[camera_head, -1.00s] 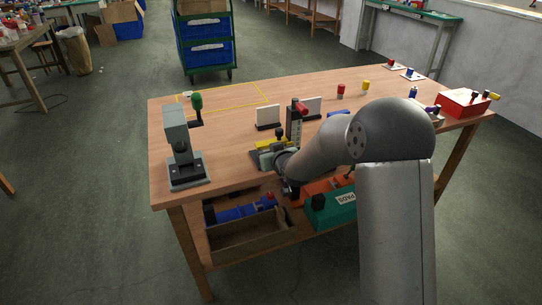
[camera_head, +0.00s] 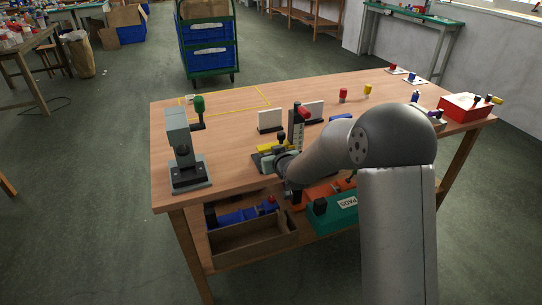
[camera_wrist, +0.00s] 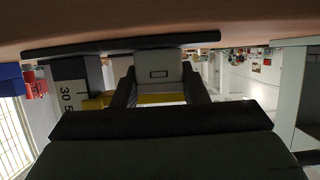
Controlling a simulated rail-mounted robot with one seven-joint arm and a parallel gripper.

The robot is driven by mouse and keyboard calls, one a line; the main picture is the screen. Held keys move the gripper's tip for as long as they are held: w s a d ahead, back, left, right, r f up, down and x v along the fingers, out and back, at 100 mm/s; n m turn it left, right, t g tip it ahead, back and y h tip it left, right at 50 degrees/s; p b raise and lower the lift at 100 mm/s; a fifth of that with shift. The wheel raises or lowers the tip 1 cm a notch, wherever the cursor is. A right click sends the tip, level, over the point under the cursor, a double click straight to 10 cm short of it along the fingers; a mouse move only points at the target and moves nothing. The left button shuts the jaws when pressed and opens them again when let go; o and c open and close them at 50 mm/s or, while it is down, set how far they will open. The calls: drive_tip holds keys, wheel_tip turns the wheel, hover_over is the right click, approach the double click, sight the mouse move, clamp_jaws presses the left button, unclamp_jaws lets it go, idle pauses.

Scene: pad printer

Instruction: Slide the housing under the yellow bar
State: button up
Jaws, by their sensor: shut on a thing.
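The grey housing (camera_wrist: 158,68) shows in the wrist view between the two dark fingers of my gripper (camera_wrist: 160,88), which is shut on it. The yellow bar (camera_wrist: 98,102) shows behind the fingers, beside the dark column with a white scale (camera_wrist: 72,92). In the head view the yellow bar (camera_head: 268,147) sits low at the left of the upright scale column (camera_head: 297,128) with a red top. My gripper (camera_head: 284,163) is at the printer's front, mostly hidden by my arm. Whether the housing is under the bar is unclear.
A grey press-like stand (camera_head: 187,150) and a green-topped post (camera_head: 199,108) stand to the left. White upright plates (camera_head: 270,119) stand behind the printer. Red (camera_head: 343,95) and yellow (camera_head: 367,90) cylinders stand farther back. The table's left middle is clear.

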idle(0.4)
drive_tip(key=o, duration=1.1)
drive_tip(key=shift+f, duration=0.1)
drive_tip(key=shift+s+d+b, duration=0.4)
drive_tip(key=shift+s+d, duration=0.15)
drive_tip(key=shift+s, duration=0.65)
drive_tip(key=shift+s+d+b, duration=0.35)
drive_tip(key=shift+s+d, duration=0.25)
drive_tip(key=shift+s, duration=0.65)
drive_tip(key=shift+s+d+b, duration=0.4)
drive_tip(key=shift+s+d, duration=0.15)
drive_tip(key=shift+s, duration=0.65)
drive_tip(key=s+d+r+m+g+h+p, duration=0.2)
drive_tip(key=s+d+r+g+h+p, duration=0.3)
drive_tip(key=s+d+r+p, duration=0.75)
drive_tip(key=s+d+r+m+g+p, duration=0.1)
drive_tip(key=s+g, duration=0.1)
drive_tip(key=s, duration=0.5)
drive_tip(key=s+d+r+g+p, duration=0.1)
drive_tip(key=s+r+g, duration=0.1)
drive_tip(key=s, duration=0.6)
drive_tip(key=s+d+r+m+g+p, duration=0.1)
drive_tip(key=s+g, duration=0.2)
drive_tip(key=s, duration=0.5)
drive_tip(key=shift+d+r+m+h, duration=0.15)
drive_tip(key=shift+d+m+h, duration=0.05)
drive_tip(key=shift+m+h, duration=0.1)
